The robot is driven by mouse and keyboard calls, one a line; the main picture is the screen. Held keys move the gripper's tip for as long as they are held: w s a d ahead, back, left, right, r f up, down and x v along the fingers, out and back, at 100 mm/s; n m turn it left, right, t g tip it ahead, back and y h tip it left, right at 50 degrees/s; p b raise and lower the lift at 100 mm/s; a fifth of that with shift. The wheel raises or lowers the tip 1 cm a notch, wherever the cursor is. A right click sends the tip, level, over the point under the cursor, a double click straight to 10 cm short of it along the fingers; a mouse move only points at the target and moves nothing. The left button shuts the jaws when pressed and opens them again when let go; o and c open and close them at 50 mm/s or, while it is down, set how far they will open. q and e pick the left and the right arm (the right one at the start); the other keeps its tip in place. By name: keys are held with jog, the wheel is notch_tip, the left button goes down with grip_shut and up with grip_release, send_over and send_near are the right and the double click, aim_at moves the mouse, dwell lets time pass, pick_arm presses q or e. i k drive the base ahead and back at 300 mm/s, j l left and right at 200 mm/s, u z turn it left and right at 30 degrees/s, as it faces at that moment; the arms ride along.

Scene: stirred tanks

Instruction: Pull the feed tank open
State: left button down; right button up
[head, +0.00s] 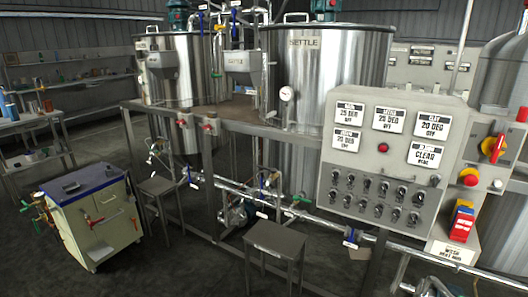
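Two steel tanks stand on a raised frame. The middle tank (330,70) carries a plate that reads SETTLE, and a round dial gauge sits on its lower left side. The left tank (185,85) carries a small plate too faint to read. A third steel tank (500,75) is cut off at the right edge. I see no label reading feed, so I cannot tell which tank is the feed tank. Pale boxes are fixed to the front of the left tank and between the tanks. Neither of my grippers shows in the head view.
A grey control panel (375,205) with switches and small displays stands at front right. A wheeled white cabinet (98,220) stands at left. A grey stool (275,240) and low pipes occupy the front; open floor lies at lower left.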

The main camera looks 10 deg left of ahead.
aim_at(107, 197)
jog(key=i+u, duration=0.9)
jog(key=u, duration=0.15)
jog(key=i+u, duration=0.4)
jog(key=i+l+u, duration=0.3)
jog(key=u, duration=0.15)
jog(key=i+u, duration=0.2)
jog(key=i, duration=0.6)
jog(key=i+l+u, duration=0.25)
jog(key=i, duration=0.5)
jog(key=i+j, duration=0.05)
